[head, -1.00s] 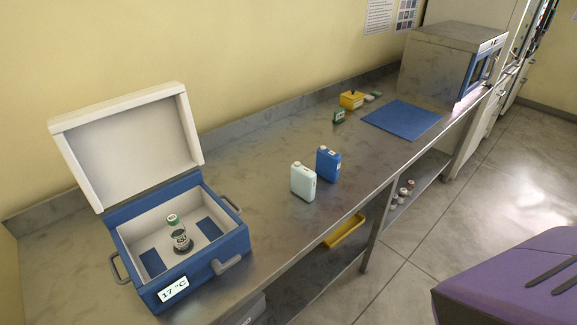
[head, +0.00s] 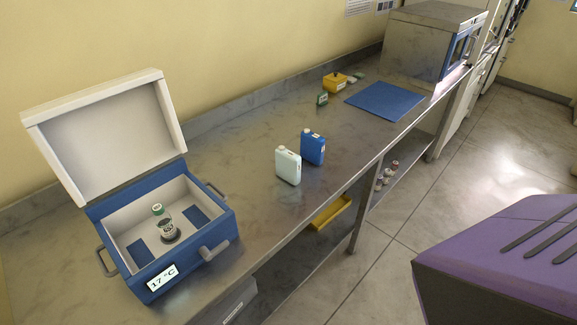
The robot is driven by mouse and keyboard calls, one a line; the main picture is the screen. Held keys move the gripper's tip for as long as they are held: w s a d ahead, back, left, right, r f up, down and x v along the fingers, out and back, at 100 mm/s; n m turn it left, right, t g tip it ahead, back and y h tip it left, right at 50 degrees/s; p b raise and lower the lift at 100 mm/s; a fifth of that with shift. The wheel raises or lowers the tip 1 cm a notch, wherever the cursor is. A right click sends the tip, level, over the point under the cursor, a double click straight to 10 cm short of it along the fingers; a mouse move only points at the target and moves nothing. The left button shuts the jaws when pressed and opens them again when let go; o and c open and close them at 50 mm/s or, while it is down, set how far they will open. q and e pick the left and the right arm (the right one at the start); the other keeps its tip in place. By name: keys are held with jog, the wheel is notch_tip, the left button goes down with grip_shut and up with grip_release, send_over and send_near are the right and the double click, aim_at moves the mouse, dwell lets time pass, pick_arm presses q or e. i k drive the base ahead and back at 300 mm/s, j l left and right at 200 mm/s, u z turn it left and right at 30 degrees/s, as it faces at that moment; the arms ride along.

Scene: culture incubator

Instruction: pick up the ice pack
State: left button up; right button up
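Two flat, capped, bottle-shaped packs stand upright on the steel bench, close together. One is a pale, whitish pack (head: 288,166); the other is a blue pack (head: 312,147) just behind and to its right. I cannot tell from their labels which is the ice pack. Neither of my grippers is in view, and nothing touches the packs.
A blue cooler box (head: 222,239) with its lid (head: 100,140) open stands left, showing 17 °C and holding a small jar (head: 168,229). A yellow box (head: 335,81), a blue mat (head: 385,101) and a steel cabinet (head: 415,45) are farther back. The bench (head: 245,170) is clear around the packs.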

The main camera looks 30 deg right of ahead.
aim_at(287, 163)
jog(key=l, duration=0.95)
jog(key=k+l, duration=0.1)
jog(key=l, duration=0.9)
